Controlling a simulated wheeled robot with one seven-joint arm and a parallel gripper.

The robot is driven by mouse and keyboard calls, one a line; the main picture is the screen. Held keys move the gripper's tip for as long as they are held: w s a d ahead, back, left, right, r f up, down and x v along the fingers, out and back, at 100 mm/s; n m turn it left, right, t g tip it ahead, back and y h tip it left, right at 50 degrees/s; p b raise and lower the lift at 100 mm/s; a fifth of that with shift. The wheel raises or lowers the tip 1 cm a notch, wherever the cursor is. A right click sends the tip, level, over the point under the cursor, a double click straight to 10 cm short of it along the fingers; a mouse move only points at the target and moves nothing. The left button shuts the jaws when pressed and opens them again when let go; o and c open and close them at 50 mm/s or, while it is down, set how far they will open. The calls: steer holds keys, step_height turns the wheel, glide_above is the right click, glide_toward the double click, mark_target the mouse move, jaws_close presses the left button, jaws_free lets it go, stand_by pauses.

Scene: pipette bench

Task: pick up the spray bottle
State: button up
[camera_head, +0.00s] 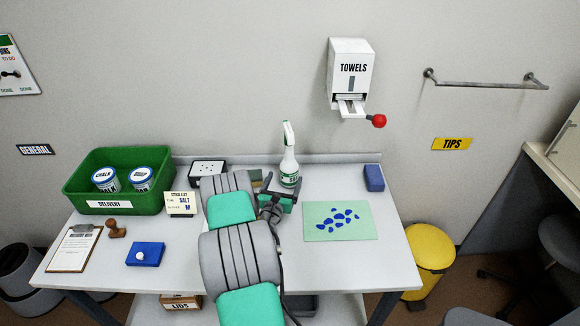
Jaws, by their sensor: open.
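My grey and green arm reaches in from the front and hides part of the table.
A green delivery bin (84,191) with two tubs stands back left. A stock card (181,204), a stamp (116,229), a clipboard (74,249) and a blue box (145,254) lie left. A green mat (364,228) and a blue block (374,178) are right. A towel dispenser (350,65) hangs above.

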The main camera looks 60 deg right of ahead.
mark_target(289, 168)
steer(key=p+x, duration=0.1)
steer(key=x, duration=0.2)
steer(key=p+x, duration=0.1)
steer(key=x, duration=0.2)
steer(key=shift+s+d+r+p, duration=0.15)
steer(key=shift+s+d+p, duration=0.05)
steer(key=shift+d+p, duration=0.1)
steer(key=shift+w+d, duration=0.1)
steer(key=shift+d, duration=0.05)
jaws_close()
steer(key=shift+w, duration=0.1)
stand_by(0.5)
